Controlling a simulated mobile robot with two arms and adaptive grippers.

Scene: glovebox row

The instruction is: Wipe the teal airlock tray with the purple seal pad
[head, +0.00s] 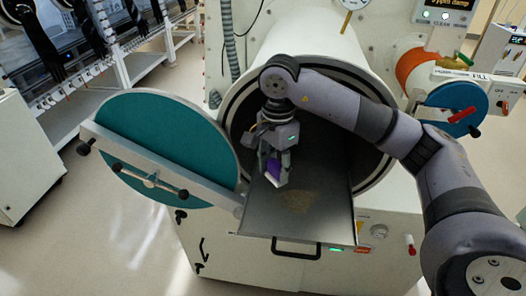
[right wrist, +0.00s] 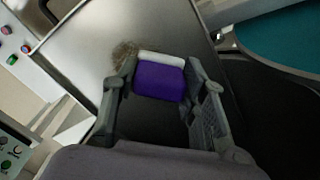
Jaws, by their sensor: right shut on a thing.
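The airlock's grey metal tray (head: 333,228) is slid out of the round chamber with the teal door (head: 165,130). A brownish smudge (head: 298,200) lies on the tray towards its front; it also shows in the right wrist view (right wrist: 124,53). My right gripper (head: 277,178) points down over the tray, left of and behind the smudge. It is shut on the purple seal pad (right wrist: 160,82), which has a white strip along one edge. Whether the pad touches the tray I cannot tell. My left gripper is out of view.
The open teal door stands close on the tray's left, with a bar and knobs across it. The round chamber wall (head: 236,112) surrounds the tray's back. A black handle (head: 296,252) sticks out at the tray's front. A blue round cover (head: 455,103) is at the right.

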